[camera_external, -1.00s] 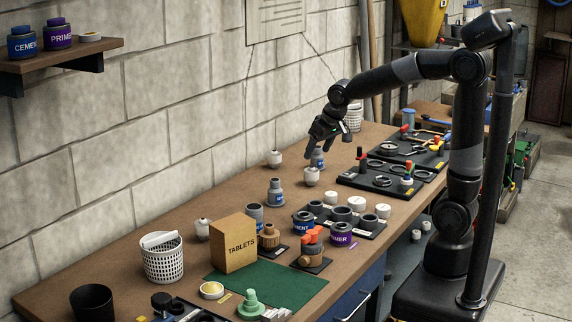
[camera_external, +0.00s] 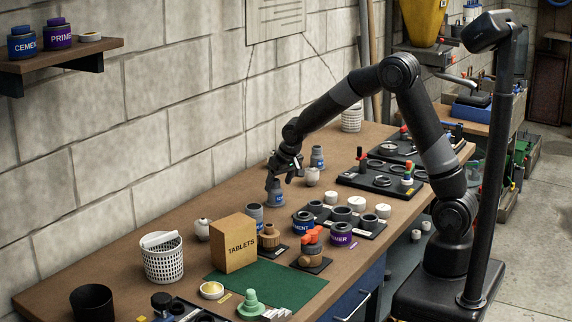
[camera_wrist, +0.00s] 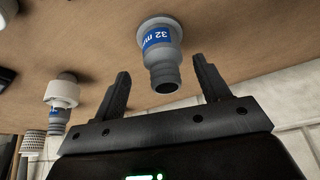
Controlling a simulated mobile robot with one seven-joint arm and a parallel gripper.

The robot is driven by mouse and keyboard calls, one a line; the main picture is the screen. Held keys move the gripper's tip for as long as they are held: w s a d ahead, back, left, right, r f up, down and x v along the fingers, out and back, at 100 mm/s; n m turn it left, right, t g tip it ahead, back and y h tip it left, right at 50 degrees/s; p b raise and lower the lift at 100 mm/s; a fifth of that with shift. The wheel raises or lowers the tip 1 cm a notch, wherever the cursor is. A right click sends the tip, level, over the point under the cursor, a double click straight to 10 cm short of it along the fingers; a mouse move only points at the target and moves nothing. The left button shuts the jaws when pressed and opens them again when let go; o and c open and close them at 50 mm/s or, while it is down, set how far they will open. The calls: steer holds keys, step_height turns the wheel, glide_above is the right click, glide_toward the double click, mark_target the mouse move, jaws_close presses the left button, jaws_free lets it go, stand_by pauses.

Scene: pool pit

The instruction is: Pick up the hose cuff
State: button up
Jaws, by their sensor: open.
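A grey hose cuff (camera_external: 276,199) with a blue label stands upright on the brown bench, left of the middle. In the wrist view the cuff (camera_wrist: 160,55) shows a wide rim, a "32 mm" label and a narrower open neck. My gripper (camera_external: 279,178) is just above the cuff, with its fingers pointing down. In the wrist view the fingers of my gripper (camera_wrist: 161,80) are apart, and the cuff's neck lies in line with the gap between them. I see no contact, and nothing is held.
Another grey labelled fitting (camera_external: 255,216) stands in front of the cuff, by the tablets box (camera_external: 234,243). A black tray (camera_external: 367,225) with rings and caps lies to the right.

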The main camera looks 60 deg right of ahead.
mark_target(276, 188)
steer(key=shift+a+x, duration=0.15)
steer(key=shift+x, duration=1.25)
steer(key=shift+a+x, duration=0.15)
steer(key=shift+x, duration=1.25)
steer(key=shift+c, duration=0.6)
steer(key=c, duration=1)
steer(key=shift+o, duration=0.2)
steer(key=shift+r, duration=0.15)
